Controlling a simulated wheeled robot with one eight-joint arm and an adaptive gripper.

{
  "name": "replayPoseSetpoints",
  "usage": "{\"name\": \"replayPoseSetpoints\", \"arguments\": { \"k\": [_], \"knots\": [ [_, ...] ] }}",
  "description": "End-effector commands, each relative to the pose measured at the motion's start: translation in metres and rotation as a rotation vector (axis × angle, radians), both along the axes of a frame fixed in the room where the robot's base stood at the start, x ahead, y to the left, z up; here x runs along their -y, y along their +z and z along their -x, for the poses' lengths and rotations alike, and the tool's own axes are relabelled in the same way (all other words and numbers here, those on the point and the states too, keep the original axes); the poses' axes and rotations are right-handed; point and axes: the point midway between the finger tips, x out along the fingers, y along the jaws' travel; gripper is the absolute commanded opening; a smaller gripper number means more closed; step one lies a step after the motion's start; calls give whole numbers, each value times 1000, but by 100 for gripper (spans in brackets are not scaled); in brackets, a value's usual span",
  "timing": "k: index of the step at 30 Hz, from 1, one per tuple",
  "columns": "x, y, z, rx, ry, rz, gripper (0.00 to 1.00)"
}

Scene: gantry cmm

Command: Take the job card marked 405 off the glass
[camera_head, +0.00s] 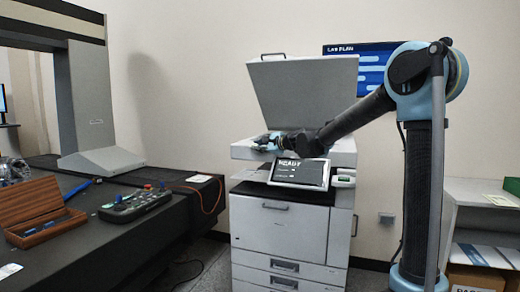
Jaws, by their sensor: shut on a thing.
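A white copier (278,228) stands against the wall with its lid (308,95) raised. My arm reaches in from the right, and my gripper (262,142) is low over the copier's top, at the left part of the scanning bed (242,151). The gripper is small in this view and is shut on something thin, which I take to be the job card. The card's outline and its number 405 cannot be made out. The glass surface is mostly hidden by the bed's front edge and my arm.
The copier's tilted screen (300,172) reads READY. At left, a dark table (100,245) holds a control box (135,204), an open wooden case (40,212) and a grey gantry (88,100). A white shelf unit (480,190) with papers and a box stands at right.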

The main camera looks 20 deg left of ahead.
Motion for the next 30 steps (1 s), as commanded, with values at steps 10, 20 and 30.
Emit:
{"name": "replayPoseSetpoints", "arguments": {
  "k": [10, 20, 30],
  "knots": [
    [0, -1, 4, -1, 0, 0, 0],
    [0, 0, 3, 0, 0, 0, 40],
    [11, 2, 10, -1, -1, 0, 40]
  ]
}}
